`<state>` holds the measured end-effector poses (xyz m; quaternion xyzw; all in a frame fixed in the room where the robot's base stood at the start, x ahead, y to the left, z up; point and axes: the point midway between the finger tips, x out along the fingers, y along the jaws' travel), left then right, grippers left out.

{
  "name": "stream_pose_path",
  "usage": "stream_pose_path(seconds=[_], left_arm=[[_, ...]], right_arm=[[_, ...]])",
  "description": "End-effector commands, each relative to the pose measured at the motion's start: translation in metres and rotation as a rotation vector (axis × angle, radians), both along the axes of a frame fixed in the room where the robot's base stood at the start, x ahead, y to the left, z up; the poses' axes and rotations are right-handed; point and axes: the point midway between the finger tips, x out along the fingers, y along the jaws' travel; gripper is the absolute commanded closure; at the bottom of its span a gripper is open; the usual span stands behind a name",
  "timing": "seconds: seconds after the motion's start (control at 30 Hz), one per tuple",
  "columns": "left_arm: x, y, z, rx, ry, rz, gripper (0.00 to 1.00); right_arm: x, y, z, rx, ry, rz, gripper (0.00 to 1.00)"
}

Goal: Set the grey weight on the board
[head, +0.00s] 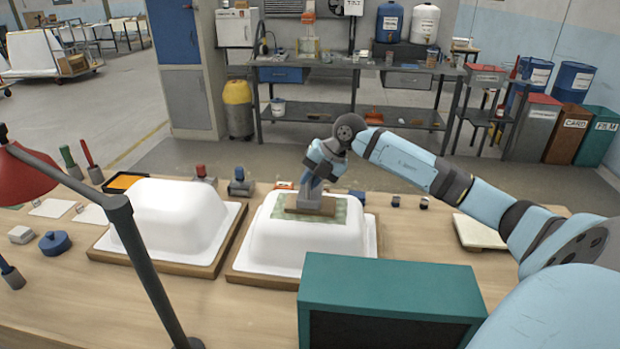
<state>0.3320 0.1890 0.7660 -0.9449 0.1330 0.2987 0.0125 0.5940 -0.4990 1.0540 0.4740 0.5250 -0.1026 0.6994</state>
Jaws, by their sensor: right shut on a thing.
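My right gripper (309,188) comes in from the right and points down over the right-hand white tub shell (350,252). It is shut on the grey weight (309,203), a small grey block mostly hidden by the fingers. The weight is at the brown board (297,210), which lies on a green patch (350,211) on top of the shell. I cannot tell whether the weight touches the board or is just above it. My left gripper is not in view.
A second white shell (180,222) stands to the left on a wooden base. A green box (390,285) stands at the front, and a red lamp (35,170) with a dark pole crosses the left. A blue round object (54,243) lies on the left of the table.

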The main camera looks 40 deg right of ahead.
Motion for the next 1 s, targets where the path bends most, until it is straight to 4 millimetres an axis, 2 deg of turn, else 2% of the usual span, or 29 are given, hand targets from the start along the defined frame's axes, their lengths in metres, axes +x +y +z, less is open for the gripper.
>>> stream_pose_path(seconds=[0.27,0.67,0.7,0.8,0.83,1.0], left_arm=[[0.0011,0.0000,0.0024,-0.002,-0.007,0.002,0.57],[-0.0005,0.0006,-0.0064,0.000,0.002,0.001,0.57],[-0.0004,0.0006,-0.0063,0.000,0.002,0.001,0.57],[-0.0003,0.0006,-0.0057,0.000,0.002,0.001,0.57],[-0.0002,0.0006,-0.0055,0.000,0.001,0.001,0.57],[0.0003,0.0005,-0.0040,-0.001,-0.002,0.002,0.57]], right_arm=[[0.0005,-0.0002,0.0023,0.000,-0.004,0.000,1.00],[0.0005,-0.0002,-0.0039,0.000,-0.004,0.000,1.00],[0.0005,-0.0003,-0.0041,0.000,-0.004,0.000,0.83],[0.0004,-0.0003,-0.0039,0.000,-0.004,0.000,0.60],[0.0004,-0.0003,-0.0040,0.000,-0.004,0.000,0.56],[0.0002,-0.0001,-0.0050,0.000,-0.001,-0.001,0.56]])
